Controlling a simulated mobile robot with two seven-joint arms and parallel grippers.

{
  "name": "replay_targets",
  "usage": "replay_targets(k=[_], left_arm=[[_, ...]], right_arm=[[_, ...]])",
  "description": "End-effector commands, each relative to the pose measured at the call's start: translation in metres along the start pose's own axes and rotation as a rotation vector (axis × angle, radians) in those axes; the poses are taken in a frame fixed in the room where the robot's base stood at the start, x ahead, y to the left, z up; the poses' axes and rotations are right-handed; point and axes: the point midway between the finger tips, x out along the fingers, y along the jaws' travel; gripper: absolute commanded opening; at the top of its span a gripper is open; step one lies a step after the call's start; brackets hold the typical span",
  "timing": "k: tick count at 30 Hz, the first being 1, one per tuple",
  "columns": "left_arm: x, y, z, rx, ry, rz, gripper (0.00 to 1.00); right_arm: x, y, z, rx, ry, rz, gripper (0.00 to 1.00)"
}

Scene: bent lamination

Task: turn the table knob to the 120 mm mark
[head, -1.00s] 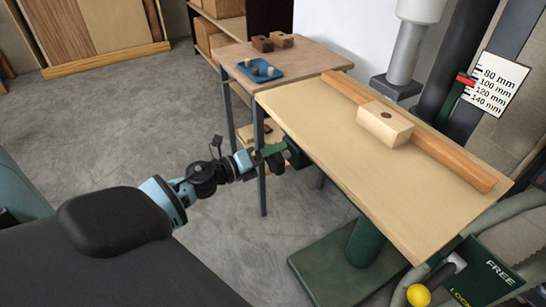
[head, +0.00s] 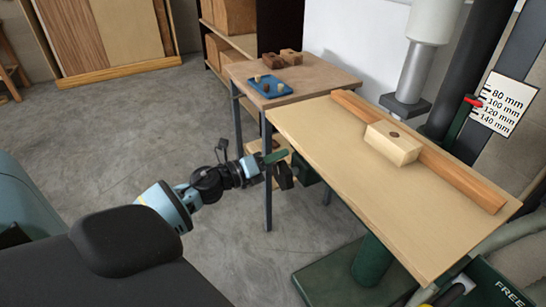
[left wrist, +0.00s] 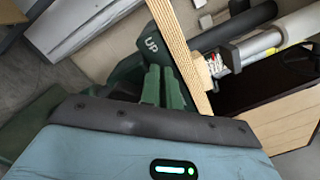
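The scale plate (head: 504,104) stands at the right in the head view, with marks from 80 to 140 mm. Its red pointer (head: 473,101) sits near the 100 and 120 marks; the exact reading is too small to tell. The wooden table (head: 340,150) has a dark green housing under its left edge, marked UP in the left wrist view (left wrist: 150,46). My left gripper (head: 279,167) is beside that edge, its green fingers close together in front of the housing (left wrist: 162,88). The knob is not clearly distinguishable, and whether the fingers hold it is hidden. My right gripper is out of view.
A wooden block (head: 393,143) rests against the wooden fence (head: 440,167) on the table. A side table (head: 330,80) behind carries a blue tray (head: 269,87) and brown blocks (head: 285,58). A green base plate (head: 325,272) lies below. The floor at left is clear.

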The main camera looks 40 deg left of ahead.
Motion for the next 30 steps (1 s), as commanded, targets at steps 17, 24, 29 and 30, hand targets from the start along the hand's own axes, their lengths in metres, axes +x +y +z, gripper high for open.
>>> replay_targets(k=[17, 24, 29, 30], left_arm=[[-0.0059, 0.0162, -0.0449, -0.039, 0.08, 0.02, 0.46], [-0.0059, 0.0161, -0.045, -0.041, 0.08, 0.02, 0.97], [-0.0052, 0.0138, -0.0418, -0.038, 0.075, 0.016, 0.97], [-0.0049, 0.013, -0.0405, -0.036, 0.074, 0.015, 0.97]], right_arm=[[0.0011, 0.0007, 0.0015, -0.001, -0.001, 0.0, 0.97], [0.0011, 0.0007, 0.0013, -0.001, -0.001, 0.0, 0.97], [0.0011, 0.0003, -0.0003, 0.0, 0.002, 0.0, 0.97], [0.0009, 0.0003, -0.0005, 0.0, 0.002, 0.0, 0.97]])
